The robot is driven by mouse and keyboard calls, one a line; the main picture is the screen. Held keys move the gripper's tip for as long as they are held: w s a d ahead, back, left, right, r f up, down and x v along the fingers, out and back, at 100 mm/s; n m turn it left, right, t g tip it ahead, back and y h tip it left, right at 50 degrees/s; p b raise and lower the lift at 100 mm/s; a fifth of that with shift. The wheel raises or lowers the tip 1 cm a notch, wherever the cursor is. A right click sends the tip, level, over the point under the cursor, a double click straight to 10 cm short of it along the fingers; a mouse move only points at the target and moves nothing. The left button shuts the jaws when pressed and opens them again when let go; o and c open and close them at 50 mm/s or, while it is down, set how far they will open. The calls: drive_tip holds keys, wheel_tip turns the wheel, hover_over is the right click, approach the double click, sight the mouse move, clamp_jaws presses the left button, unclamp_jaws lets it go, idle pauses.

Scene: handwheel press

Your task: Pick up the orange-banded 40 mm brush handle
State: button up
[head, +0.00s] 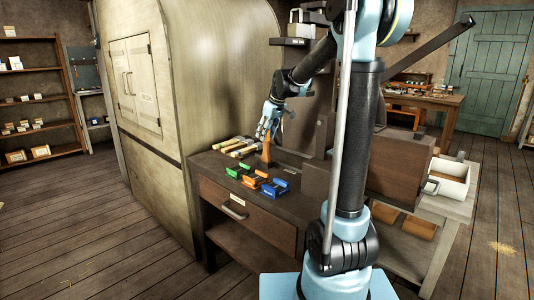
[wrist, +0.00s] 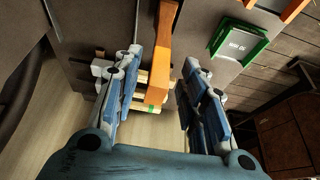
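Several pale brush handles (head: 236,146) lie side by side at the back left of the dark workbench. In the wrist view the pale handles (wrist: 141,101) show partly, beyond the fingers, one with a green band. I cannot make out which one has the orange band. My gripper (head: 270,124) is above the bench, just right of the handles. In the wrist view my gripper (wrist: 162,60) has its two fingers spread wide, with nothing clamped. An upright orange-brown wooden piece (wrist: 159,55) appears between the fingers and covers part of the handles; it also shows in the head view (head: 266,153).
Green (head: 236,171), orange (head: 254,180) and blue (head: 275,187) labelled holders stand on the bench front. The green holder (wrist: 238,45) is right of the fingers in the wrist view. A large metal cabinet (head: 200,80) stands close on the left.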

sight(266, 147)
drive_tip(key=shift+x, duration=2.55)
drive_tip(key=shift+w+d, duration=0.1)
drive_tip(key=shift+c, duration=0.5)
clamp_jaws()
